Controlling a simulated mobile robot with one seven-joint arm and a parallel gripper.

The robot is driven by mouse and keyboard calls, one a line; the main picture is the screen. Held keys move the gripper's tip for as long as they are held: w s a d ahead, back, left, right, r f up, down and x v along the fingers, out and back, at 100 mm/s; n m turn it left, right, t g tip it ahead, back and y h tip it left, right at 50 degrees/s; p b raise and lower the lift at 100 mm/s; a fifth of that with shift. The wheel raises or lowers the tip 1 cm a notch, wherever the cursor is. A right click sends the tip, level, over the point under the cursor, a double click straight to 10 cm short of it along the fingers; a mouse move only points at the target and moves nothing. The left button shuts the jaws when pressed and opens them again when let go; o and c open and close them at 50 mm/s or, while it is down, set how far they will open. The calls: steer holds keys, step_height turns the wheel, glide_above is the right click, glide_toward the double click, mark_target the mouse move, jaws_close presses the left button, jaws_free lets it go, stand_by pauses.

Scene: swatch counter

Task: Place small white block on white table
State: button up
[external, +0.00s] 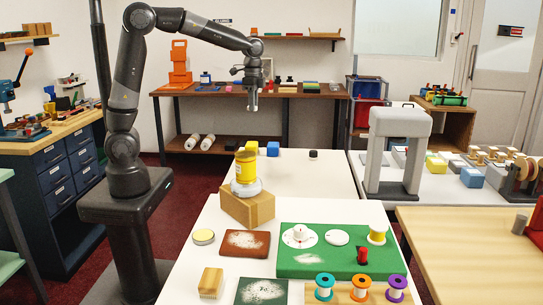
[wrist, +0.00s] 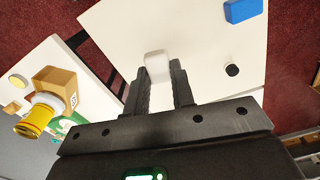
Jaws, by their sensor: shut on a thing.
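The small white block (wrist: 157,64) sits between the fingertips of my gripper (wrist: 160,75) in the wrist view. My gripper is shut on it. In the external view my gripper (external: 253,104) hangs high above the back white table; the block cannot be made out clearly there. The white table (external: 325,180) is mostly bare and also fills the middle of the wrist view (wrist: 195,40), below the block.
On the white table stand a blue block (external: 272,148), a yellow block (external: 252,146) and a small black cylinder (external: 313,155). A yellow can (external: 245,167) tops a wooden box (external: 248,208) in front. A grey arch (external: 398,150) stands to the right.

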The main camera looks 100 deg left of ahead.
steer(key=shift+w+d+r, duration=0.15)
steer(key=shift+d+r, duration=0.05)
steer(key=shift+r, duration=0.55)
steer(key=w+d+m, duration=0.4)
steer(key=d, duration=0.9)
steer(key=w+d+m, duration=0.3)
steer(key=w+d, duration=0.1)
steer(key=d, duration=1)
steer(key=s+d+m, duration=0.2)
steer(key=d+m, duration=0.1)
steer(key=d, duration=0.8)
steer(key=s+d+m, duration=0.3)
steer(key=d, duration=0.8)
steer(key=s+d+m, duration=0.7)
steer(key=s+d, duration=1.6)
steer(key=d, duration=0.2)
glide_above(176, 292)
step_height(176, 292, down, 18)
steer(key=shift+f, duration=2.15)
